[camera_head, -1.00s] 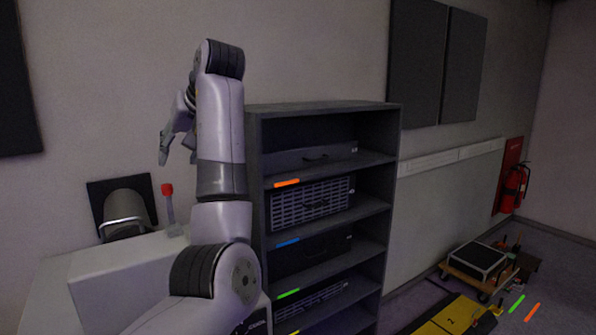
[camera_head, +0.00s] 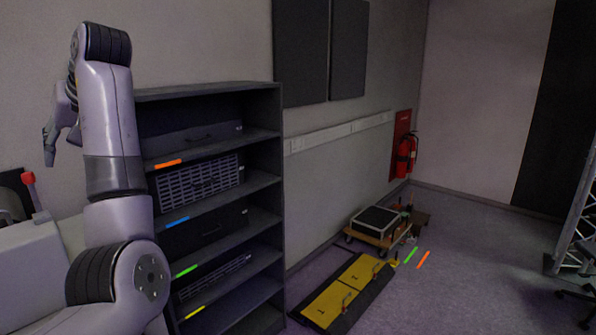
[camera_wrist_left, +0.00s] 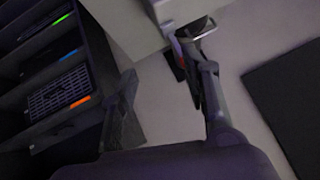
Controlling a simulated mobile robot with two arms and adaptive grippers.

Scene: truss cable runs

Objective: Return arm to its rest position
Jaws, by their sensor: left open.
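My left arm is raised at the left of the head view, in front of the shelf unit. My left gripper (camera_head: 62,128) hangs from the raised wrist at the far left, fingers pointing down. It also shows in the left wrist view (camera_wrist_left: 168,108), its two fingers spread apart with nothing between them. The wall and part of the white cabinet lie beyond the fingers there. My right gripper is in neither view.
A dark shelf unit (camera_head: 278,180) with cases and coloured labels stands close beside my left arm. A white cabinet (camera_head: 30,262) with a red-topped lever (camera_head: 29,178) is at left. Yellow floor panels (camera_head: 345,290), a wheeled dolly (camera_head: 372,240) and a fire extinguisher (camera_head: 405,155) are right. Grey floor (camera_head: 470,270) is open.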

